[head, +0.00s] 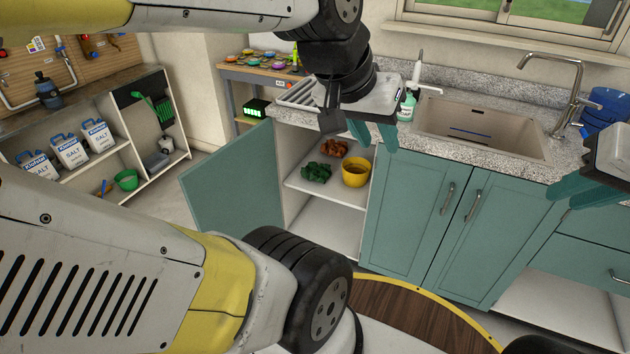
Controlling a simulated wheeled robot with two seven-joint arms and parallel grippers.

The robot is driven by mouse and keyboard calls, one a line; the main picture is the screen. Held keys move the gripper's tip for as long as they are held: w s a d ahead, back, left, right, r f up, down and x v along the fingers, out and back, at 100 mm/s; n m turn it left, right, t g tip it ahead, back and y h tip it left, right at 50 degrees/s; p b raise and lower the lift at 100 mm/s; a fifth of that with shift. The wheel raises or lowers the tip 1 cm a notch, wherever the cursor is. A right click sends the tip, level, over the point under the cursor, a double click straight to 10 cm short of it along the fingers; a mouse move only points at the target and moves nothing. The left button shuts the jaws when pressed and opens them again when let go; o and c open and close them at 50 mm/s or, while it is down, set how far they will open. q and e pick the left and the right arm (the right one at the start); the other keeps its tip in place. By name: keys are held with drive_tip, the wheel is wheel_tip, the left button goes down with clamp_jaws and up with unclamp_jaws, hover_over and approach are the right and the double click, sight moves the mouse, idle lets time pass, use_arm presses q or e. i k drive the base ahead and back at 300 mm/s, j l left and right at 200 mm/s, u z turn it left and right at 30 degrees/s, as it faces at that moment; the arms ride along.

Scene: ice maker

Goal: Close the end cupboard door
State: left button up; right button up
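The teal end cupboard door (232,182) stands wide open, swung out to the left of its cupboard. The open cupboard (325,218) shows white shelves, with a yellow pot (356,172), green items (316,173) and reddish-brown items (333,148) on the upper shelf. My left gripper (373,135) hangs in front of the counter, above and to the right of the opening. Its teal fingers are apart with nothing between them, and it is clear of the door. My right gripper (600,165) is at the right edge, partly cut off, with its visible fingers apart near the right cupboards.
Closed teal doors (410,218) with metal handles lie right of the opening. The granite counter (460,112) holds a sink (485,128), a tap and a soap bottle (405,105). A low shelf (90,158) with salt bags stands left. My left arm covers the lower left.

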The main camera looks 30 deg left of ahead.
sight(234, 192)
drive_tip(key=j+z, duration=0.3)
drive_tip(key=j, duration=0.15)
drive_tip(key=k+j+z, duration=0.1)
drive_tip(key=j+z, duration=0.2)
drive_tip(key=k+j+z, duration=0.1)
drive_tip(key=j+z, duration=0.2)
drive_tip(key=j, duration=0.25)
drive_tip(key=k+j, duration=0.15)
drive_tip(key=j, duration=0.25)
drive_tip(key=k+j, duration=0.15)
drive_tip(key=j, duration=0.3)
drive_tip(key=k+j, duration=0.15)
drive_tip(key=j, duration=0.25)
drive_tip(key=k+j, duration=0.1)
drive_tip(key=j, duration=0.35)
drive_tip(key=k+j, duration=0.15)
drive_tip(key=j, duration=0.25)
drive_tip(key=k+j, duration=0.15)
drive_tip(key=j, duration=0.25)
drive_tip(key=k+j, duration=0.15)
drive_tip(key=j, duration=0.3)
drive_tip(key=k+j, duration=0.15)
drive_tip(key=j, duration=0.25)
drive_tip(key=k+z, duration=0.2)
drive_tip(key=k+l, duration=0.05)
drive_tip(key=k, duration=0.05)
